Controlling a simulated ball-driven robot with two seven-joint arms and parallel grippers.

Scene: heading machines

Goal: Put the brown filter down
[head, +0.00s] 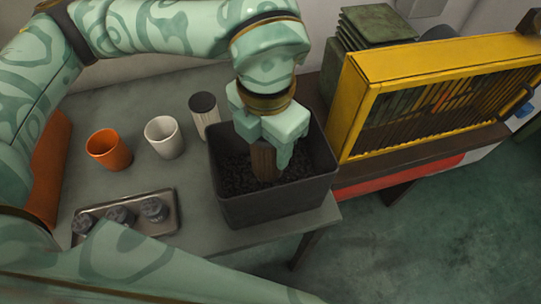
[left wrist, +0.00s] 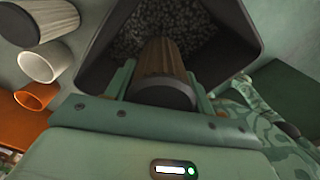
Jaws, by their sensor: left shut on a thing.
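The brown filter (head: 263,160) is a ribbed cylinder with a dark end cap. My left gripper (head: 268,140) is shut on it, pointing down, and holds it upright inside the dark bin (head: 275,207). The bin stands at the table's right end and holds dark granules. The filter's lower end is over or in the granules; I cannot tell whether it touches them. In the left wrist view the filter (left wrist: 160,68) sits between the fingers, with the bin (left wrist: 232,45) around it. My right gripper is not in view.
Left of the bin stand a pale ribbed cylinder (head: 206,118), a white cup (head: 163,138) and an orange cup (head: 109,151). A tray (head: 172,222) with dark knobbed pieces lies in front. A yellow slatted case (head: 350,110) stands close on the bin's right.

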